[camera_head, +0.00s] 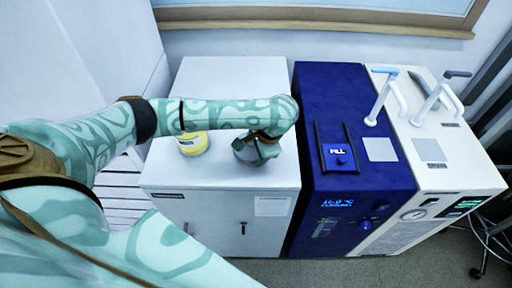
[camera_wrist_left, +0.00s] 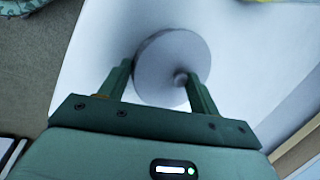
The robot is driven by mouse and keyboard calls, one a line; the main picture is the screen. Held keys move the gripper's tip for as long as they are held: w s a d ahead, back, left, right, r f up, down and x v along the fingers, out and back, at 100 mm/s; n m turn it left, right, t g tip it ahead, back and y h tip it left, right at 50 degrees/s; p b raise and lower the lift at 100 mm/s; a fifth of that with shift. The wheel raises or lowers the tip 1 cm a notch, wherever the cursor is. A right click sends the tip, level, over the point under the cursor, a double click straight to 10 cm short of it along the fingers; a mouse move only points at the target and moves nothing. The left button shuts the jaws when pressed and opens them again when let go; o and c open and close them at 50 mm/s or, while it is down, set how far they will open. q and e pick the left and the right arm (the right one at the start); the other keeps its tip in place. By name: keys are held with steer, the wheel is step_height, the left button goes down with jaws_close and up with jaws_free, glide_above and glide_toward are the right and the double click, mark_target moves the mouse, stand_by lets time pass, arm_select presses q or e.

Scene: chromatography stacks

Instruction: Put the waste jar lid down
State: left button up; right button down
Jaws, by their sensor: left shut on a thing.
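My left gripper (camera_head: 257,150) is over the front right part of the white cabinet's top (camera_head: 225,95). In the left wrist view its two fingers (camera_wrist_left: 164,92) are shut on the waste jar lid (camera_wrist_left: 165,58), a round grey disc with a small knob. The lid is over a plain white surface; I cannot tell whether it touches it. In the head view the gripper and arm hide most of the lid. A yellow and white jar (camera_head: 194,146) stands on the cabinet to the left of the gripper, partly hidden by my arm. My right gripper is not in view.
A dark blue unit (camera_head: 325,85) with a black-framed "FILL" panel stands directly right of the cabinet. Beyond it is a cream unit (camera_head: 415,150) with upright taps. The cabinet's front edge lies just before the gripper. The cabinet top behind my forearm looks clear.

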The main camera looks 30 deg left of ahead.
arm_select(q)
steer(key=shift+s+f, duration=0.1)
steer(key=shift+f, duration=0.35)
steer(key=o, duration=0.9)
steer(key=shift+f, duration=0.1)
steer(key=shift+o, duration=0.2)
steer(key=shift+s+f, duration=0.1)
steer(key=shift+s+d+f, duration=0.1)
steer(key=shift+d, duration=0.05)
steer(key=shift+r+b, duration=0.3)
steer(key=shift+r, duration=0.1)
steer(key=w+p+v, duration=0.1)
steer(key=p+v, duration=0.7)
steer(key=v, duration=0.4)
steer(key=shift+s+r, duration=0.2)
steer(key=shift+r, duration=0.3)
